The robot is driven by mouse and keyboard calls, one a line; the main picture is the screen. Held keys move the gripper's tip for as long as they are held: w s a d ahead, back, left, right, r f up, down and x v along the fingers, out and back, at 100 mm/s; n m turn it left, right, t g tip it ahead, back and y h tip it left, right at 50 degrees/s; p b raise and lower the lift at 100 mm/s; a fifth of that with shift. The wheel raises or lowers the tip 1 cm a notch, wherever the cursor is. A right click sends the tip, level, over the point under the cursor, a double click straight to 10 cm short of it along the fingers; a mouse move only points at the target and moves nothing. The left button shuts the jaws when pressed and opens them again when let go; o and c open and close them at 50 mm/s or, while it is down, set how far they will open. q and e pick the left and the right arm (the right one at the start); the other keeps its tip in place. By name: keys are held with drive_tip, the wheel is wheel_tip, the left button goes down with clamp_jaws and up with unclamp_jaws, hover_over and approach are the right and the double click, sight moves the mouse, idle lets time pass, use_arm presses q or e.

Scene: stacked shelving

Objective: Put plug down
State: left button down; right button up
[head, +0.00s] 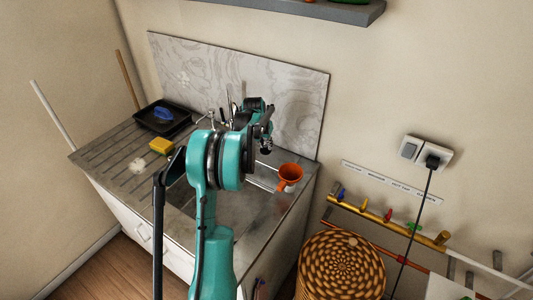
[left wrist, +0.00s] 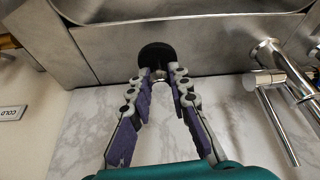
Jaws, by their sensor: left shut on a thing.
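In the left wrist view a black, round plug (left wrist: 157,54) sits at the tips of my left gripper (left wrist: 162,84). The two purple-padded fingers are shut on its narrow metal part, and the disc faces away from me. The metal sink unit (left wrist: 210,52) lies beyond the plug; I cannot tell whether they touch. In the head view my left gripper (head: 266,138) is over the back right of the sink unit (head: 235,208), near the marbled splashback (head: 305,105). My right gripper is not in view.
A chrome tap (left wrist: 270,85) stands right of the gripper in the left wrist view. An orange funnel (head: 290,174) stands at the counter's right edge. A yellow sponge (head: 161,146) and a black tray (head: 150,124) are on the left drainer. A wicker basket (head: 341,268) stands right.

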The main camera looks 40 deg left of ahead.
sight(265, 150)
use_arm(q)
drive_tip(key=shift+w+a+f, duration=0.4)
drive_tip(key=shift+w+a, duration=0.1)
wheel_tip(265, 150, down, 4)
drive_tip(key=shift+f+b, duration=0.1)
drive_tip(key=shift+b, duration=0.75)
drive_tip(key=c, duration=1.4)
unclamp_jaws()
